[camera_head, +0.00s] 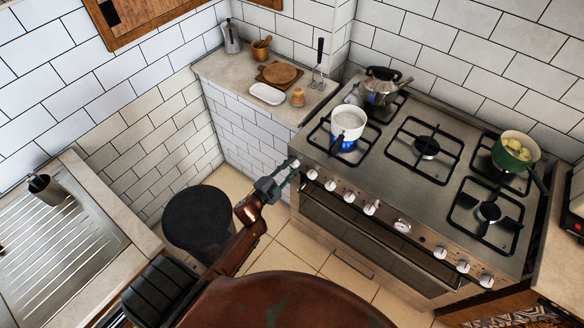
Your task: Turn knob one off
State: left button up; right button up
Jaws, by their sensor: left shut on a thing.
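The stove (385,170) stands at the right with a row of white knobs along its front edge. My left gripper (287,171) is at the left end of this row, shut on the leftmost knob (294,162), which it partly hides. I cannot read that knob's angle. A blue flame (347,145) burns under the white pot (348,122) on the front left burner. The second knob (312,174) is just right of the gripper and stands free. My right gripper is not in view.
A kettle (381,86) stands on the back left burner and a green pot (515,150) on the right. A counter (235,75) with small kitchenware adjoins the stove's left side.

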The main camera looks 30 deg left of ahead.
pick_arm(q)
jog(key=m+b, duration=0.1)
jog(key=m, duration=0.3)
jog(key=shift+f, duration=0.15)
jog(key=shift+d+m+y+b, duration=0.1)
jog(key=shift+m+y+b, duration=0.3)
jog(key=shift+m+b, duration=1.4)
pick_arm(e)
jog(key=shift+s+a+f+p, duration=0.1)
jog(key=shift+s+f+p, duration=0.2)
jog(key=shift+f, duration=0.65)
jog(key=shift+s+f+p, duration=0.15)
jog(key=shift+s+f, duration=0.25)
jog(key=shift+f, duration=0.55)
pick_arm(q)
jog(key=shift+m, duration=0.6)
jog(key=o, duration=1.2)
jog(key=shift+c, duration=0.2)
